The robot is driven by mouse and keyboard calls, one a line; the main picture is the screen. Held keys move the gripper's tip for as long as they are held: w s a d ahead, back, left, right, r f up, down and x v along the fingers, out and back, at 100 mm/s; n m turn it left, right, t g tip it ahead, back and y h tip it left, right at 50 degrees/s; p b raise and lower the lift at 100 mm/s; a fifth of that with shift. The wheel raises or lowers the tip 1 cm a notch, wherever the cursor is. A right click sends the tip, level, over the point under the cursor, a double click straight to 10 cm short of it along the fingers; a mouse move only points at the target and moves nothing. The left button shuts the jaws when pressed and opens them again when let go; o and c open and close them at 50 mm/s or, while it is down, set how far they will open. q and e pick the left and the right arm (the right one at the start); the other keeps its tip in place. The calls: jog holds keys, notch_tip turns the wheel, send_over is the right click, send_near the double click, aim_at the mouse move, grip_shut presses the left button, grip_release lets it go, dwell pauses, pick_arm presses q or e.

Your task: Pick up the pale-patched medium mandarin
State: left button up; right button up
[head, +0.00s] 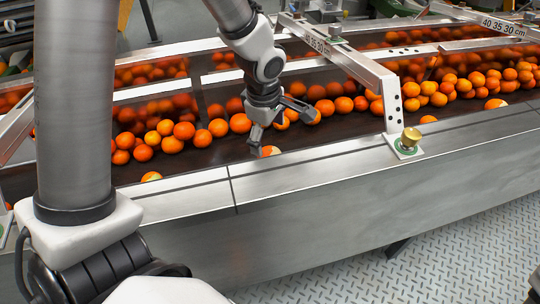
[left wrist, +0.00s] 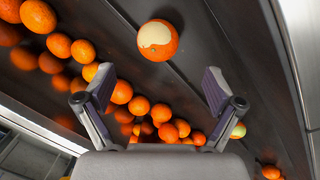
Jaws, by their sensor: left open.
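An orange mandarin with a large pale patch (left wrist: 158,40) lies on the dark belt in the left wrist view, ahead of my left gripper and centred between its fingers. In the head view this pale-patched mandarin (head: 270,152) shows near the belt's front edge, just below the fingertips and partly hidden. My left gripper (head: 282,128) is open and empty above the belt; its two spread fingers (left wrist: 158,86) also show in the left wrist view, apart from the fruit. My right gripper is not in view.
A row of plain mandarins (head: 172,144) lies behind the gripper. Other pale-marked fruits lie at the left (head: 152,176) and right (head: 428,119). A metal gauge bridge (head: 365,70) crosses the belt right of my gripper. A metal front rail (head: 310,158) edges the belt.

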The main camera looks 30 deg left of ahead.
aim_at(270, 152)
pick_arm(q)
jog(key=f, duration=0.3)
jog(key=w+f+b, duration=0.1)
jog(key=f, duration=0.5)
jog(key=shift+w+a, duration=0.15)
jog(key=shift+w, duration=0.1)
jog(key=shift+s+r, duration=0.1)
jog(key=shift+r, duration=0.05)
jog(key=shift+c, duration=0.7)
jog(key=c, duration=1.2)
